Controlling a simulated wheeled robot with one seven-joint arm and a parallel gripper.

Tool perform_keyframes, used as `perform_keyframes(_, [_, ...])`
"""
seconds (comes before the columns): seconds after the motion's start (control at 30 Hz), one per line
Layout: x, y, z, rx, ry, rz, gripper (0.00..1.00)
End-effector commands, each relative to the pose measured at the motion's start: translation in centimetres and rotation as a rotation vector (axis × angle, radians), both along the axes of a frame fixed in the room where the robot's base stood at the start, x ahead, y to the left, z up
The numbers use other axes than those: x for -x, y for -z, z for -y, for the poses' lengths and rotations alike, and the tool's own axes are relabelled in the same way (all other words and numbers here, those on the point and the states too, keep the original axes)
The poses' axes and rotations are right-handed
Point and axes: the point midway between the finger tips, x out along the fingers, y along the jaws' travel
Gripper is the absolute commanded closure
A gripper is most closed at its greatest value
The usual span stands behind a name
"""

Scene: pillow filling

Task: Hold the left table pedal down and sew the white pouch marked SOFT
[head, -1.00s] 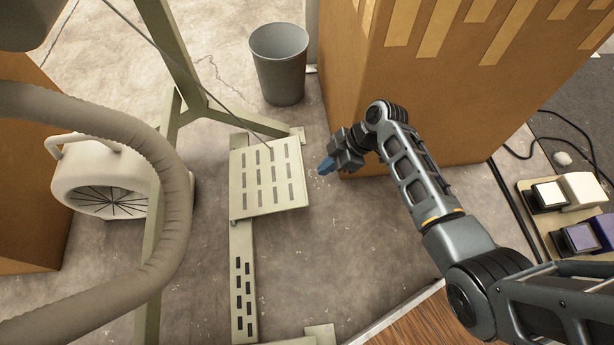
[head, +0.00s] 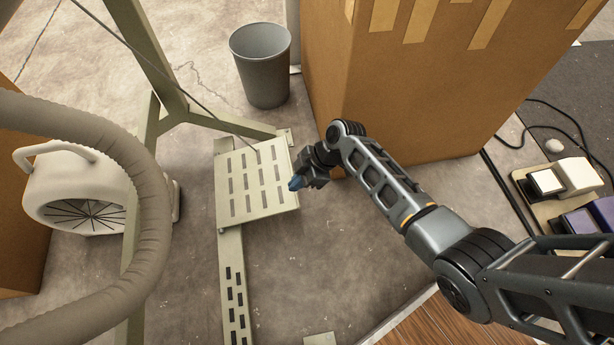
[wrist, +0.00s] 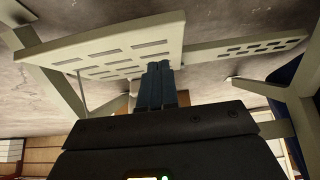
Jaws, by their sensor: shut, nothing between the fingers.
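The slotted, pale green table pedal (head: 238,200) lies low in the table's frame, left of my gripper in the head view. The fingers show close together in the wrist view (wrist: 158,70). I cannot tell whether they touch the pedal. The white pouch marked SOFT is not in view.
A large cardboard box (head: 420,100) stands right behind my arm. A grey bin (head: 262,70) is behind the pedal. A thick hose (head: 150,210) and a white blower (head: 75,195) are at left. Two pedals, one white (head: 575,174) and one purple (head: 598,214), sit at right.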

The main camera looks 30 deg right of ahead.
Motion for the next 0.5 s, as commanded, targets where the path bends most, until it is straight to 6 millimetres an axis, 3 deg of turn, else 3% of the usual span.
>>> perform_keyframes(0.03, [-0.2, 1.3, -0.4, 0.002, -0.001, 0.000, 1.00])
perform_keyframes(0.2, [0.1, 3.4, 0.3, 0.000, 0.002, 0.000, 1.00])
perform_keyframes(0.5, [0.2, 4.4, 0.5, 0.000, 0.001, 0.000, 1.00])
